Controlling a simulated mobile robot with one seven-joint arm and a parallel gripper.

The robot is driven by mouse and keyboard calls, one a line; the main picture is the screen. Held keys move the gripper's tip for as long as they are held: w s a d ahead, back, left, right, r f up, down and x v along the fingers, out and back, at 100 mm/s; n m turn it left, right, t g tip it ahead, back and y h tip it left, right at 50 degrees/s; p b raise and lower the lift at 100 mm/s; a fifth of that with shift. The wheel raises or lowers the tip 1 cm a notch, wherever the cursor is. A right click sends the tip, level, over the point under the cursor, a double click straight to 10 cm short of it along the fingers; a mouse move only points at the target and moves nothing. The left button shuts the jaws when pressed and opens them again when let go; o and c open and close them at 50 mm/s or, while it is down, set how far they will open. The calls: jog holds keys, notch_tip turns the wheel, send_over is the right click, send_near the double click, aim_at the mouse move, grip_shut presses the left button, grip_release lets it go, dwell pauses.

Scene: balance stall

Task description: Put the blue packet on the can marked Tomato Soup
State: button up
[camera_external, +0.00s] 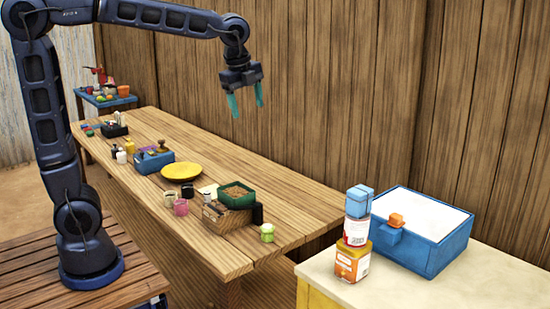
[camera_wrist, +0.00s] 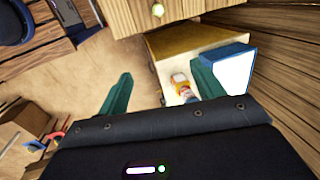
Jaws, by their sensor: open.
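The blue packet (camera_external: 359,200) sits on top of a red-and-white can (camera_external: 356,231). That can stands on an orange-and-yellow container (camera_external: 352,262) at the front left of the pale counter. The print on both is too small to read, so I cannot tell which is marked Tomato Soup. My gripper (camera_external: 245,100) is open and empty, pointing down high above the long table, well left of the stack. In the wrist view its teal fingers (camera_wrist: 162,88) are spread; part of the stack (camera_wrist: 180,84) shows beside the right finger, and I cannot make out the packet there.
The long wooden table (camera_external: 270,207) carries a yellow plate (camera_external: 182,171), a green tray (camera_external: 236,187) and several small items. A plank wall runs behind.

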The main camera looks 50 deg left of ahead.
jog(key=s+a+f+n+t, duration=0.1)
jog(key=s+a+f+n, duration=0.3)
jog(key=s+a+n, duration=0.5)
jog(key=s+a+f+n+t, duration=0.1)
jog(key=s+a+f+n, duration=0.4)
jog(key=s+a+n, duration=0.4)
jog(key=s+a, duration=0.1)
jog(key=s, duration=0.3)
jog(key=shift+s+a, duration=0.15)
jog(key=shift+s, duration=0.15)
